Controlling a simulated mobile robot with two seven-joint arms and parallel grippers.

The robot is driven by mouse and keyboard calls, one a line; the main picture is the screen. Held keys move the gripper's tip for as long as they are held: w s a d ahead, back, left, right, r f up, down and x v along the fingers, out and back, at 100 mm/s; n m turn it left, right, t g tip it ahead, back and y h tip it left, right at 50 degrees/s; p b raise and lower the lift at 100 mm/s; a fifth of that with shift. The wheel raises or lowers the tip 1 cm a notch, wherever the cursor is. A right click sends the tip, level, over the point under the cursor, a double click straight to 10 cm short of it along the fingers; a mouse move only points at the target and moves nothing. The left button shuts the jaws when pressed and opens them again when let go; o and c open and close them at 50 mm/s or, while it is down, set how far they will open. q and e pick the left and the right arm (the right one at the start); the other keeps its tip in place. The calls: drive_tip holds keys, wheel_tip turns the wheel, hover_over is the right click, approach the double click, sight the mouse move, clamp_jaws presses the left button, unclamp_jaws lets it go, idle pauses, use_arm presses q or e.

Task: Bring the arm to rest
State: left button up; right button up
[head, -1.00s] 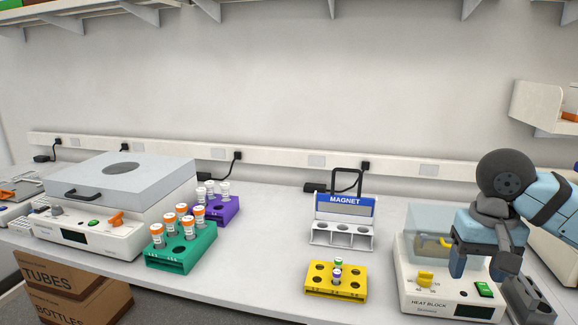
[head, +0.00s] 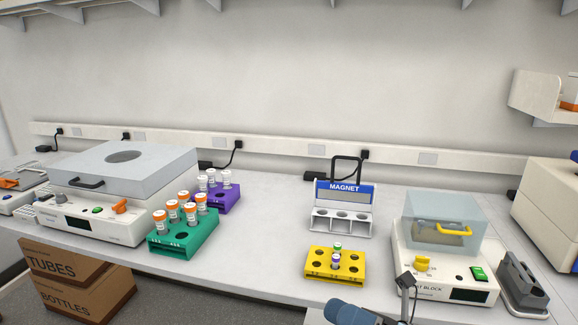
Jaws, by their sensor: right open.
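Only a small part of my right arm shows at the bottom edge of the head view, in front of the heat block (head: 418,279). A blue and dark part and a thin grey piece with a dark end by my right gripper (head: 404,284) show there. The fingertips are not clear, and nothing is seen held. The heat block stands on the bench with its clear lid down. My left gripper is not in view.
A yellow rack (head: 320,276) with a few small tubes stands in front of the magnet stand (head: 343,220). A green rack (head: 183,244) and a purple rack (head: 228,201) hold tubes. A lidded device (head: 95,232) stands left. Bench between purple rack and magnet is clear.

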drive_tip(key=s+d+f+m+t+h, duration=0.1)
drive_tip(key=d+f+m+t+h, duration=0.35)
drive_tip(key=f+m+h, duration=0.85)
drive_tip(key=s+d+f+m+t+h, duration=0.2)
drive_tip(key=d+f+m+t+h, duration=0.5)
drive_tip(key=m, duration=1.3)
drive_tip(key=s+a+f+m+g, duration=0.2)
drive_tip(key=s+f+m+g, duration=0.5)
drive_tip(key=f, duration=0.5)
use_arm(q)
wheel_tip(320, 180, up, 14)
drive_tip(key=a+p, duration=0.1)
drive_tip(key=p, duration=1.6)
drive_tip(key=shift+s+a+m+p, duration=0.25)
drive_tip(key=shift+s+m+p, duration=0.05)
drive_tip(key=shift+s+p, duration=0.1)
use_arm(e)
drive_tip(key=s+d+r+n, duration=0.1)
drive_tip(key=s+r, duration=0.2)
drive_tip(key=r, duration=1)
drive_tip(key=shift+s+d+r+t+y, duration=0.15)
drive_tip(key=shift+d+r+t+y, duration=0.15)
drive_tip(key=shift+t, duration=0.15)
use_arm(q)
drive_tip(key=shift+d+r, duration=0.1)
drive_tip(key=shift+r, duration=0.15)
